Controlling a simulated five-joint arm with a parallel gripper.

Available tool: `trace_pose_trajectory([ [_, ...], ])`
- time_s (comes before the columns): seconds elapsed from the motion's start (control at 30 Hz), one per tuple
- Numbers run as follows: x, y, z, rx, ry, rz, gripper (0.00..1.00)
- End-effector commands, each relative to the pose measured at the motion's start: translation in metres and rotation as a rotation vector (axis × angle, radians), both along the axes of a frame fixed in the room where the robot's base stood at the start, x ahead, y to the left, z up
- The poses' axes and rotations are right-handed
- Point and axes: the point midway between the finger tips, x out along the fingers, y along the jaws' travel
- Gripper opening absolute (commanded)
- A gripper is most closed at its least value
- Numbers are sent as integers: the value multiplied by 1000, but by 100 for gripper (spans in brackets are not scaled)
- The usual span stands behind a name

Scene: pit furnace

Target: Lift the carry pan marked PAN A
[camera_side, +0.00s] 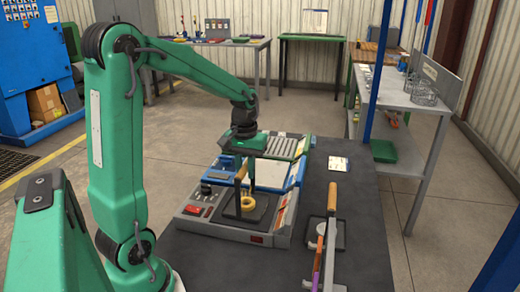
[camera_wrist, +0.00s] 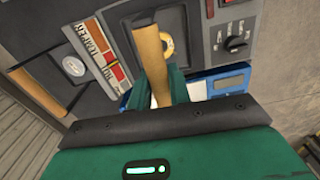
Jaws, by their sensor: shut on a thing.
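My gripper (camera_side: 244,163) points down over the bench unit. In the wrist view its green fingers (camera_wrist: 158,86) are closed around a wooden handle (camera_wrist: 151,55), which also shows in the side view (camera_side: 240,173). What the handle belongs to is partly hidden by the fingers. A yellow ring (camera_side: 247,205) lies below, on a dark plate, and shows in the wrist view (camera_wrist: 167,45). I cannot read a PAN A mark in either view, so I cannot tell whether the held handle is that pan's. I cannot tell whether the held thing is clear of its support.
A second wooden-handled tool (camera_side: 332,195) lies to the right on the dark bench top (camera_side: 358,225). The grey unit (camera_side: 225,232) has red labels and a knob (camera_wrist: 236,44). A blue-edged tray (camera_side: 270,175) stands behind.

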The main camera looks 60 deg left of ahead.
Motion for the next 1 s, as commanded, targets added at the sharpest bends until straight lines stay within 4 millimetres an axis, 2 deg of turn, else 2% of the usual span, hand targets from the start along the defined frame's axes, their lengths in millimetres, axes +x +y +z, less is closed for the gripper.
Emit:
trace_pose_trajectory([
  [0.27,1,0,11,1,-3,0,0],
  [0.6,0,-2,44,2,-5,-1,0],
  [0.77,-2,-21,54,2,-5,-4,0],
  [1.0,-6,-61,78,2,-5,-7,0],
])
